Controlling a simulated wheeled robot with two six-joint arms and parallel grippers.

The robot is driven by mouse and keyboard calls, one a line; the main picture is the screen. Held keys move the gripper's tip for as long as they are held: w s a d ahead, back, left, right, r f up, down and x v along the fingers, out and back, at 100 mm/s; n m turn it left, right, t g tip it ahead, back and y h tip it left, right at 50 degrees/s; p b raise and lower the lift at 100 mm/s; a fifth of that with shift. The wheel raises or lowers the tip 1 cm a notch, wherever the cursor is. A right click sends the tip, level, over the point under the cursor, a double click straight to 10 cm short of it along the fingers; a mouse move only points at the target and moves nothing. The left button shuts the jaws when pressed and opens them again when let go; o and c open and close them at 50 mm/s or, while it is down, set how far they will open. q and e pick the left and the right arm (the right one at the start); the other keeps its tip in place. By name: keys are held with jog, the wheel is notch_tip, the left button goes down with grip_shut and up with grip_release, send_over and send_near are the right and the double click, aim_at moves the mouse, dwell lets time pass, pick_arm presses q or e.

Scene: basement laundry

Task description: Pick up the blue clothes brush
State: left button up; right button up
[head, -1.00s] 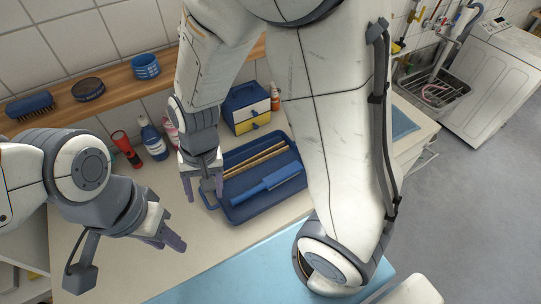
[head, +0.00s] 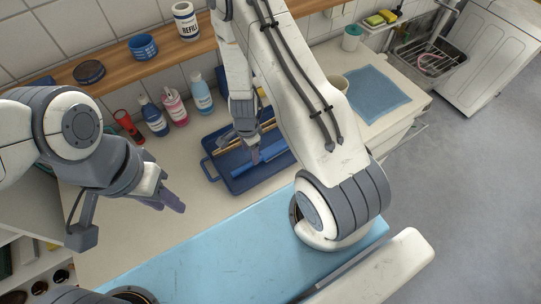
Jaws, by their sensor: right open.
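A blue brush (head: 272,153) with a long flat body lies in the blue tray (head: 232,184) on the counter, beside light wooden sticks. My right gripper (head: 254,156) is open and points down over the tray, at the left end of the brush. Its fingers and arm hide part of the brush, and I cannot tell whether they touch it. My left gripper (head: 172,203) looks open and empty, over the counter's front left, apart from the tray.
Several bottles, including a pink one (head: 175,107), and a red torch (head: 128,126) stand left of the tray by the wall. A wooden shelf (head: 113,69) runs above. A light blue cloth (head: 377,95) lies at the right.

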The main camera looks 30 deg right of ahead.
aim_at(251, 161)
jog(key=shift+f+b, duration=2.9)
jog(key=shift+f, duration=0.45)
jog(key=shift+r, duration=0.1)
grip_shut()
